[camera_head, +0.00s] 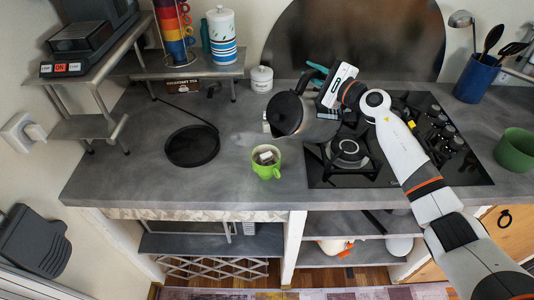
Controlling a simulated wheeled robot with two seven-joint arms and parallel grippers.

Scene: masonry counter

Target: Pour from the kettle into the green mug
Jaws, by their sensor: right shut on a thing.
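The green mug (266,169) stands upright on the grey counter, with something white and dark inside it. The kettle (287,113), dark-lidded with a metal body, is above and a little right of the mug, apart from it. It looks tilted, with its lid side toward the camera. My right gripper (322,82) comes in from the right and is shut on the kettle at its handle side, where the fingers are partly hidden. Whether any liquid flows cannot be seen. My left gripper is out of view.
A round black kettle base (192,146) lies left of the mug with a cord. A gas hob (374,150) is to the right. A white canister (262,79) stands behind. A blue utensil pot (475,79) and a green pot (515,149) are far right. A raised shelf (182,70) stands back left.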

